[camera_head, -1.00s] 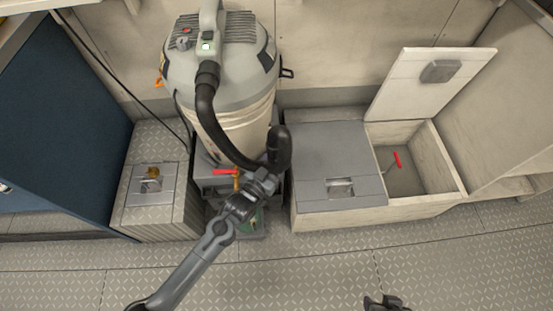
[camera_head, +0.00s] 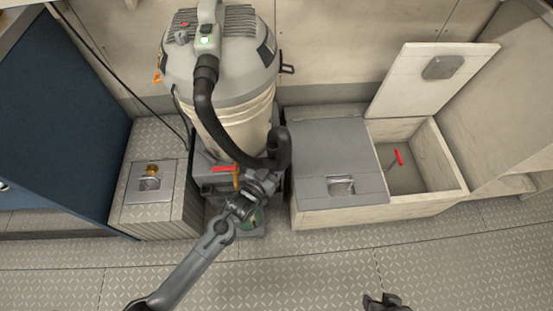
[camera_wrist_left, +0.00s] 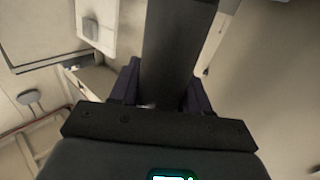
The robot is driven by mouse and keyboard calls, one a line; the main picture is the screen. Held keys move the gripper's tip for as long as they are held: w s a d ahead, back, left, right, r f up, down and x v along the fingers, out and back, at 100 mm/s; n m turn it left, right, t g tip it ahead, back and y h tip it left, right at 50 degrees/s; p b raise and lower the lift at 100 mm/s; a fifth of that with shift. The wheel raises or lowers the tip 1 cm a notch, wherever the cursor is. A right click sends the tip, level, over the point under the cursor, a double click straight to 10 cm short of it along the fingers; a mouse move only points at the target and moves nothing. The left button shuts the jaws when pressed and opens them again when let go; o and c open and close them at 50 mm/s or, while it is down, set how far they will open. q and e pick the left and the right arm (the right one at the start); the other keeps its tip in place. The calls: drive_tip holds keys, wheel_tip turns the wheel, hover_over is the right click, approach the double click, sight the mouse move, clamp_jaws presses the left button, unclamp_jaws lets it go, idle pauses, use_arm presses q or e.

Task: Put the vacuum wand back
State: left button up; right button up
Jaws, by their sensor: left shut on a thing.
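The vacuum (camera_head: 222,75) is a large grey and cream canister with a green light, standing at the back left. Its black hose (camera_head: 204,115) runs from the top down to my left gripper (camera_head: 266,174). The gripper is shut on the black vacuum wand (camera_head: 282,146) beside the canister's lower right. In the left wrist view, the dark wand (camera_wrist_left: 175,45) rises between the fingers of the gripper (camera_wrist_left: 163,85). The wand's far end is hidden. My right gripper (camera_head: 384,303) shows only partly at the bottom edge, far from the vacuum, its jaws unclear.
A grey-lidded locker (camera_head: 335,150) stands right of the vacuum. Beside it is an open bin (camera_head: 440,155) with a red-handled item (camera_head: 398,157) inside and its lid (camera_head: 425,85) raised. A patterned metal box (camera_head: 155,195) stands left. The front floor is clear.

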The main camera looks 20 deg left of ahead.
use_arm(q)
drive_tip(key=shift+f, duration=0.1)
drive_tip(key=shift+p, duration=0.3)
idle(0.5)
drive_tip(key=o, duration=1.1)
drive_tip(key=shift+f, duration=0.1)
